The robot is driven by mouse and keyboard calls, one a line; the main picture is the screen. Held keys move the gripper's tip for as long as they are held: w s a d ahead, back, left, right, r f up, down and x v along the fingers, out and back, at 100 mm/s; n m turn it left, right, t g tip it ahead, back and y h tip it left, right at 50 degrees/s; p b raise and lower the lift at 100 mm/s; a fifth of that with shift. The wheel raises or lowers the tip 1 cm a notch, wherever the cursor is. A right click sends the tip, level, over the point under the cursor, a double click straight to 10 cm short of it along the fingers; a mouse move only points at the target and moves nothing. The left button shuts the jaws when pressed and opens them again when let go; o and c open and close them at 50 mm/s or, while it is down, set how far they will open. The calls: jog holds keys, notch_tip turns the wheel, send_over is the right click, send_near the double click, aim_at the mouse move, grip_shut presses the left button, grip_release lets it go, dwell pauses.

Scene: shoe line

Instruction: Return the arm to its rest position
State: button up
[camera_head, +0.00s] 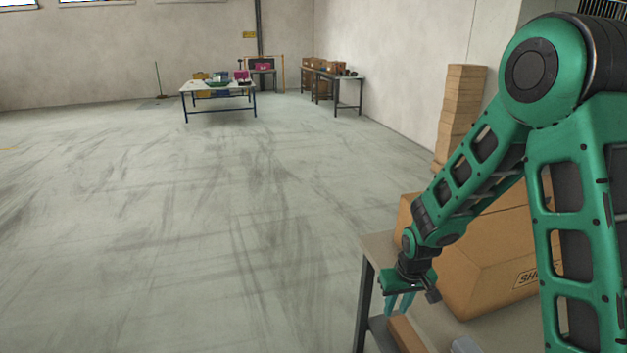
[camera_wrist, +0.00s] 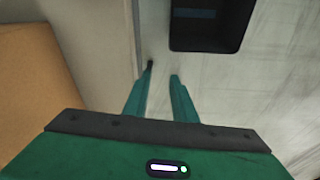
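My green arm comes in from the right in the head view, bent at a high elbow, with its forearm slanting down to the left. My gripper (camera_head: 400,304) points down by the left edge of a grey table (camera_head: 378,243), in front of a large cardboard box (camera_head: 485,255). In the wrist view, the two teal fingers of my gripper (camera_wrist: 162,70) stand apart with nothing between them. The gripper is open and empty. Part of the arm hides the box.
A smaller brown box (camera_head: 406,335) lies below the gripper. A tall cardboard stack (camera_head: 460,105) stands by the right wall. Far back are a blue-framed table (camera_head: 200,88) with items and a darker table (camera_head: 348,80) with boxes. The floor at left is clear.

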jog(key=s+d+r+m+t, duration=0.1)
jog(key=s+d+r, duration=0.25)
jog(key=r, duration=0.45)
jog(key=s+d+r+t, duration=0.1)
jog(key=s+d+r, duration=0.1)
jog(key=s+r, duration=0.45)
jog(key=s+d+r+m, duration=0.1)
jog(key=s+d+r, duration=0.15)
jog(key=r, duration=0.65)
jog(key=s+d+f+m+g, duration=0.1)
jog(key=s+d+m+g, duration=0.1)
jog(key=s+d, duration=0.3)
jog(key=s+d+m+g, duration=0.2)
jog(key=s+d+m, duration=0.2)
jog(key=s, duration=0.8)
jog(key=shift+s+d+f, duration=0.25)
jog(key=shift+d+f, duration=0.1)
jog(key=shift+d, duration=0.6)
jog(key=shift+a, duration=0.1)
